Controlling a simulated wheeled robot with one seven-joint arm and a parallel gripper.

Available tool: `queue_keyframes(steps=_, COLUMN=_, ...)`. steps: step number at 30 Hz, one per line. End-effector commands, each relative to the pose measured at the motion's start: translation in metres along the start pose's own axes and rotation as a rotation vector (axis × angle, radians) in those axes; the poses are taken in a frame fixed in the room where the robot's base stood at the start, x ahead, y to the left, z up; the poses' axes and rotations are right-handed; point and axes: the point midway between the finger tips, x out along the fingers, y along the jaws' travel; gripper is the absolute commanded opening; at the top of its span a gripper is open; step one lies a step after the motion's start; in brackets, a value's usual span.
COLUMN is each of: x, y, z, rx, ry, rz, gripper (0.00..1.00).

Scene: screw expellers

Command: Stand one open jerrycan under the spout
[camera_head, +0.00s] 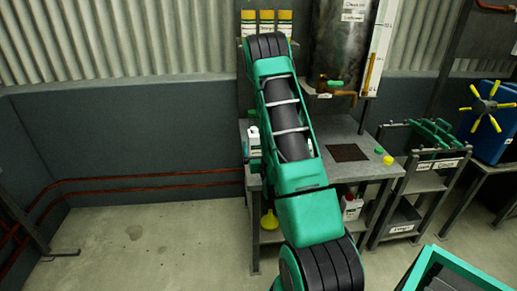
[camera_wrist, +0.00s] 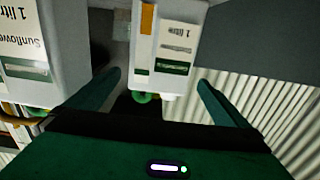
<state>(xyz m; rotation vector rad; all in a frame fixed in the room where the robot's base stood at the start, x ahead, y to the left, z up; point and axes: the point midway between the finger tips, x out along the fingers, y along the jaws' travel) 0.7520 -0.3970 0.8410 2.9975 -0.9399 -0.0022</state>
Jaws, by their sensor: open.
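In the wrist view, a white jerrycan (camera_wrist: 178,45) with a "1 litre" label appears upside down between the spread fingers of my open gripper (camera_wrist: 160,82). I cannot tell if they touch it. A second white container (camera_wrist: 45,60), labelled "Sunflower" and "1 litre", is to its left. In the head view, a white container (camera_head: 253,146) stands at the bench's left edge, partly behind my arm; my gripper is hidden there. The steel tank (camera_head: 336,45) has a copper-coloured spout (camera_head: 343,94) above the bench. A dark square (camera_head: 348,152) lies on the bench top below it.
The grey bench (camera_head: 345,175) has a green cap (camera_head: 378,151) and yellow cap (camera_head: 388,160) at right. A rack (camera_head: 415,185) with green things stands right. Floor at left is clear.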

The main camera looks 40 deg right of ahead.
Motion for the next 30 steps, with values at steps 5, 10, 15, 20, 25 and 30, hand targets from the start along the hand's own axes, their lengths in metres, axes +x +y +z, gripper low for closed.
queue_keyframes(steps=5, x=0.012, y=0.0, z=-0.001, rx=0.0, ry=0.001, rz=0.0, gripper=1.0)
queue_keyframes(steps=10, x=0.03, y=0.001, z=-0.003, rx=0.001, ry=0.004, rz=0.001, gripper=1.0)
queue_keyframes(steps=15, x=0.053, y=0.001, z=-0.003, rx=0.002, ry=0.002, rz=0.002, gripper=1.0)
queue_keyframes(steps=20, x=0.064, y=0.0, z=-0.003, rx=0.001, ry=0.001, rz=0.001, gripper=1.0)
queue_keyframes(steps=25, x=0.064, y=0.0, z=-0.003, rx=0.001, ry=0.001, rz=0.001, gripper=1.0)
queue_keyframes(steps=30, x=0.064, y=0.0, z=-0.003, rx=0.001, ry=0.001, rz=0.001, gripper=0.71)
